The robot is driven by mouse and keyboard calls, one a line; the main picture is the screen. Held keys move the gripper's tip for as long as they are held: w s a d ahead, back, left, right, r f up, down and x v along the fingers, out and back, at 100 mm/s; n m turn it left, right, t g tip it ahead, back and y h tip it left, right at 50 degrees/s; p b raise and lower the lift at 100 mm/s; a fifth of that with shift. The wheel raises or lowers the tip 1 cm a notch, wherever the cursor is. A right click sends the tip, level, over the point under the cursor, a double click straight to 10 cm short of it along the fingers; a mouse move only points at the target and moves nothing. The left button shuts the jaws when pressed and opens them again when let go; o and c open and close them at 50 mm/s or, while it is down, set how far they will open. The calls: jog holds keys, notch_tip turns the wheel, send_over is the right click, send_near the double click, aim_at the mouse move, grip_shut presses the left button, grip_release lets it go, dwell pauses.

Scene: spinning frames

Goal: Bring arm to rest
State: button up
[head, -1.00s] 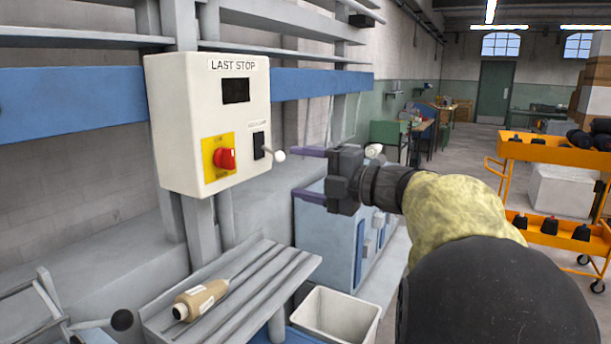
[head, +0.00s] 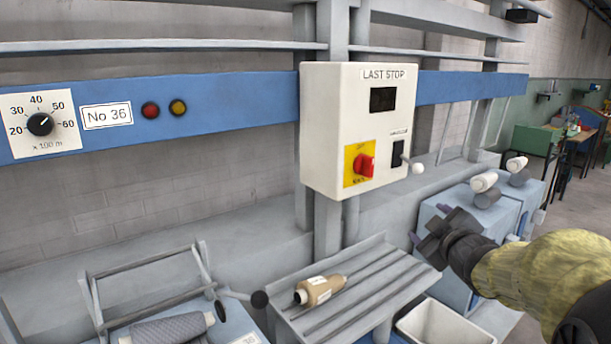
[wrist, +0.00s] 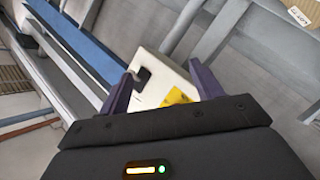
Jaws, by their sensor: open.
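My gripper (head: 430,226) is open and empty, to the right of and below the white LAST STOP box (head: 322,130), apart from it. Its two purple fingers also show in the wrist view (wrist: 163,78), with part of the white box (wrist: 160,68) and its yellow plate (wrist: 176,97) seen between and beyond them. The box carries a red rotary switch (head: 364,165) on a yellow plate and a lever with a white knob (head: 417,168) on its right. My arm, in a yellowish sleeve, reaches in from the lower right of the head view.
A tan bobbin (head: 320,290) lies on the grey slatted tray (head: 352,309) below the box. A whitish bin (head: 446,326) stands near the tray. A blue-grey cabinet (head: 487,223) is behind my gripper. A dial panel (head: 42,145) sits on the blue beam (head: 220,108) at left.

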jog(key=s+a+f+m+g+p, duration=0.2)
jog(key=s+a+f+m+g, duration=0.2)
jog(key=s+f, duration=0.6)
jog(key=s+a+f+m+g+p, duration=0.2)
jog(key=s+a+f+m+g, duration=0.3)
jog(key=s+f+g, duration=0.4)
jog(key=shift+s+a+f+h+p, duration=0.4)
jog(key=shift+s+a, duration=0.4)
jog(key=shift+s, duration=0.45)
